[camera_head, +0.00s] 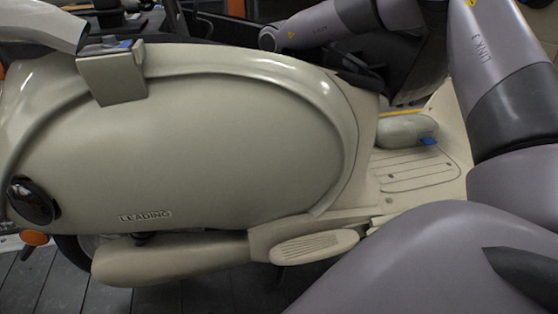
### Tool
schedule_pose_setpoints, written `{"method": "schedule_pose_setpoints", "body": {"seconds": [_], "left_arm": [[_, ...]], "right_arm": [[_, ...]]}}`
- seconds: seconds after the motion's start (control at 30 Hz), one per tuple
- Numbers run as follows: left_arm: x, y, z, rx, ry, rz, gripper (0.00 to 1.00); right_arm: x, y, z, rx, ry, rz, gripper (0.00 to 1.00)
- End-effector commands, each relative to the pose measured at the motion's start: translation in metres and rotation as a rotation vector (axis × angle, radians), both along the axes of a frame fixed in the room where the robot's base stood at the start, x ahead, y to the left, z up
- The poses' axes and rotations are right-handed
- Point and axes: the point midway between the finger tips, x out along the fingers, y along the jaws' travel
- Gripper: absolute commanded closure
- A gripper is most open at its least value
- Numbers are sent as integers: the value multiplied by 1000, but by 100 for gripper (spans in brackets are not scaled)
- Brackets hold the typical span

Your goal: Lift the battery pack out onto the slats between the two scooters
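A beige scooter (210,130) fills the left and middle of the view, its side panel marked "LEADING". No battery pack can be clearly identified. A boxy beige piece (112,75) sits over the panel's upper edge; I cannot tell whether it belongs to the scooter. A rounded grey-green piece (402,130) with a blue tab rests at the footboard (420,172); what it is cannot be told. My grey arm links cover the right side and top, and neither gripper's fingers can be made out. Only one scooter is clear.
Dark slats (50,290) show at the lower left, below the scooter. An orange lamp (34,238) sticks out at the scooter's left end. A pale curved part (38,22) crosses the upper left corner. My arm links pass close to the footboard.

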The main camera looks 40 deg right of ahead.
Motion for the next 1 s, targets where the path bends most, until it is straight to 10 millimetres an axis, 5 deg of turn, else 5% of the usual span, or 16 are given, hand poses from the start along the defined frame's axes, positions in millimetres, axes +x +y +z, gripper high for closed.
{"method": "schedule_pose_setpoints", "body": {"seconds": [0.4, 0.57, 1.0], "left_arm": [[0, 0, -3, 0, 1, 0, 57], [0, 0, -3, 0, 1, 0, 57], [0, 0, 3, 0, 1, 0, 57]], "right_arm": [[0, 0, -1, 0, 0, 0, 57], [0, 0, -1, 0, -1, 0, 100], [2, 1, 5, 0, -8, 1, 100]]}}
